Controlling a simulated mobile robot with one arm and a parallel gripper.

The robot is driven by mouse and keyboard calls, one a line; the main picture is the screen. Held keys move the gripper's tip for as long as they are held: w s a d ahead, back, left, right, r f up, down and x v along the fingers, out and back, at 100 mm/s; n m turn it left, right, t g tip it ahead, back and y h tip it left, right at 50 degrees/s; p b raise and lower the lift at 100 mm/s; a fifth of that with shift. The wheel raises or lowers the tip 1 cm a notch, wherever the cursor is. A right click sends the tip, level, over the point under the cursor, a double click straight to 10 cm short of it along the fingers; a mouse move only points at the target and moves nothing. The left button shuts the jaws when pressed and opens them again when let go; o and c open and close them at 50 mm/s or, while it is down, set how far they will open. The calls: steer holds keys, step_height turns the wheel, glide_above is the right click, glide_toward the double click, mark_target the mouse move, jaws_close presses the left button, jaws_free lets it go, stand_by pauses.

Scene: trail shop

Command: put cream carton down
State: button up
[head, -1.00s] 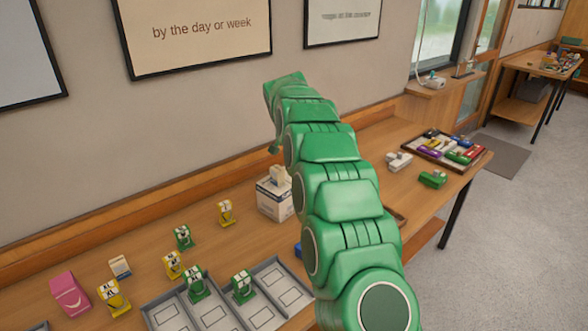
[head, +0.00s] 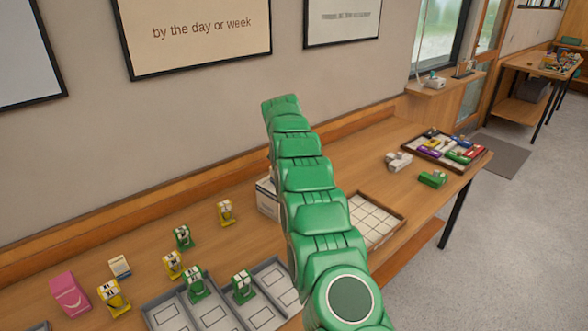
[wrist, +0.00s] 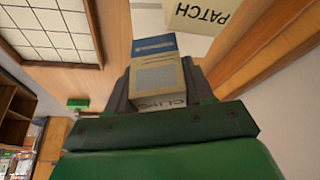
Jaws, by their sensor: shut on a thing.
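The cream carton (wrist: 158,78) shows in the wrist view, with a blue band on it and dark lettering on its near face. My gripper (wrist: 160,88) is shut on it, with a dark jaw on each side. A pale box lettered PATCH (wrist: 203,16) lies just beyond the carton in the wrist view. I cannot tell whether the carton touches it or the counter. In the head view my arm hides the gripper and the carton. A white box (head: 267,196) shows partly behind my arm there.
A white gridded tray (head: 374,222) lies right of my arm; it also shows in the wrist view (wrist: 52,32). A grey compartment tray (head: 182,314) and several green and yellow items stand at the left. A filled wooden tray (head: 481,158) is at the counter's right end.

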steer(key=shift+w+a+f, duration=0.1)
steer(key=shift+w+f, duration=0.25)
steer(key=shift+f, duration=0.15)
steer(key=shift+f, duration=1.45)
steer(key=shift+f, duration=0.15)
steer(key=o, duration=1)
steer(key=shift+o, duration=0.2)
